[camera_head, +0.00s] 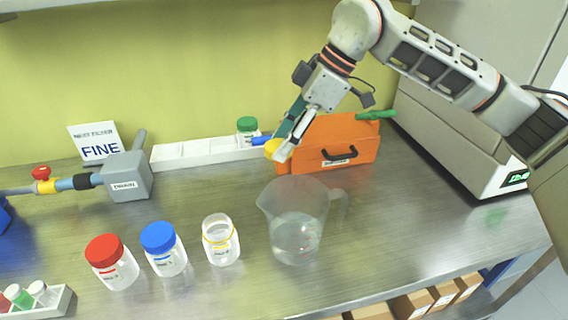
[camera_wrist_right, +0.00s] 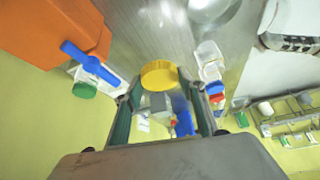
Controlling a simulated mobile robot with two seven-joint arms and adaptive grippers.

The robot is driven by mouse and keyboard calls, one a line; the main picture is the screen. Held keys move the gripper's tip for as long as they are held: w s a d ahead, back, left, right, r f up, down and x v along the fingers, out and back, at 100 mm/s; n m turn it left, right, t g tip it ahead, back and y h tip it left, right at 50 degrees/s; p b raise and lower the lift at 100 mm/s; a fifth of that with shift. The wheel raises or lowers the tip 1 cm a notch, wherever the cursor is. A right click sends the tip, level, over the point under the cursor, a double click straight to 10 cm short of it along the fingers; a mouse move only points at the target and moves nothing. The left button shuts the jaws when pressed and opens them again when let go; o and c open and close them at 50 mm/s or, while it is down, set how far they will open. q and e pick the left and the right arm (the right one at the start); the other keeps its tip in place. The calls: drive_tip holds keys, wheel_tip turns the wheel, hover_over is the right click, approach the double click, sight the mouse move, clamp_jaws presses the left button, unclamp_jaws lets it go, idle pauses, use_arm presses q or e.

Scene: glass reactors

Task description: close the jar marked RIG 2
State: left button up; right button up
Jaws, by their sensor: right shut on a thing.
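My right gripper (camera_head: 284,146) is shut on a yellow lid (camera_head: 271,148), held up in front of the orange box. In the right wrist view the yellow lid (camera_wrist_right: 159,75) sits between the two fingertips (camera_wrist_right: 162,90). An open clear jar (camera_head: 220,243) with a yellow ring round its neck stands upright on the bench, below and left of the lid and well apart from it. A jar with a red lid (camera_head: 103,250) and a jar with a blue lid (camera_head: 158,237) stand to its left. The small jar labels are too small to read surely. My left gripper is out of view.
A clear beaker (camera_head: 297,230) stands right of the open jar. An orange box (camera_head: 350,140) and a white rail (camera_head: 195,153) with a green-capped jar (camera_head: 247,127) are behind. A grey drain block (camera_head: 125,178) stands left. The bench's right front is clear.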

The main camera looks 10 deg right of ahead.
drive_tip(key=shift+r, duration=2.5)
